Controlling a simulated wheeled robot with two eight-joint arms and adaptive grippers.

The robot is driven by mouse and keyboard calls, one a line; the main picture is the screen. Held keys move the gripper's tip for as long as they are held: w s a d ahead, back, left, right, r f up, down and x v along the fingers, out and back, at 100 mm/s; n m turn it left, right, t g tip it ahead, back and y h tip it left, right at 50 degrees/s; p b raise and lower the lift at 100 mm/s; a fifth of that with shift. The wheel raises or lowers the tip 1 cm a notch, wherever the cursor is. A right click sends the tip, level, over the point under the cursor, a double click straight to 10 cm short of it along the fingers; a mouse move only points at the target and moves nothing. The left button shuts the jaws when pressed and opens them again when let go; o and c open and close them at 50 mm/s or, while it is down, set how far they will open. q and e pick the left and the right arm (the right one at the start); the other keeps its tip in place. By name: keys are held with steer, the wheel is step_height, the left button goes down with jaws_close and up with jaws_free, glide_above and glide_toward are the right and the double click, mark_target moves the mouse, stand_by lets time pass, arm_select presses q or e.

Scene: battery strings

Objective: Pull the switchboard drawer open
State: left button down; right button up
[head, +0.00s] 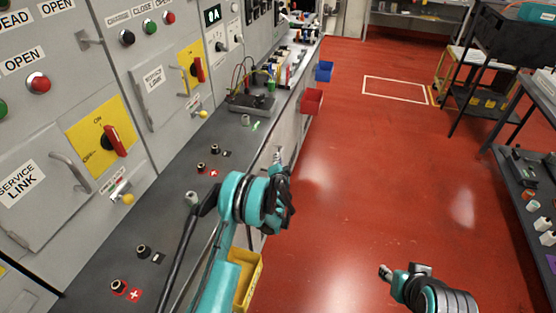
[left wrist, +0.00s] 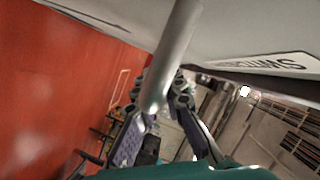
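In the left wrist view a grey bar handle (left wrist: 172,55) runs down from the top in front of my left gripper (left wrist: 168,145). The gripper's two fingers spread apart, with the bar's lower end close to the left-hand finger; I cannot tell whether they touch. A pale panel with a partly cut-off label (left wrist: 262,64) beginning "SWITCH" is beside the bar. In the head view my left gripper (head: 279,200) is beside the bench front, its fingers mostly hidden by my wrist. My right gripper (head: 386,272) shows only in part at lower right. The drawer front is hidden in the head view.
The grey bench top (head: 170,226) carries terminals and a small wired box (head: 252,103). Red and blue bins (head: 311,101) and a yellow bin (head: 247,279) are on the bench front. The red floor is clear between the bench and the dark right-hand table (head: 522,190).

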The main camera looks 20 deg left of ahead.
arm_select(q)
steer(key=shift+d, duration=0.15)
steer(key=s+d, duration=0.1)
steer(key=d, duration=2.5)
steer(key=shift+d, duration=0.4)
steer(key=c, duration=1.6)
jaws_free()
steer(key=v, duration=1.2)
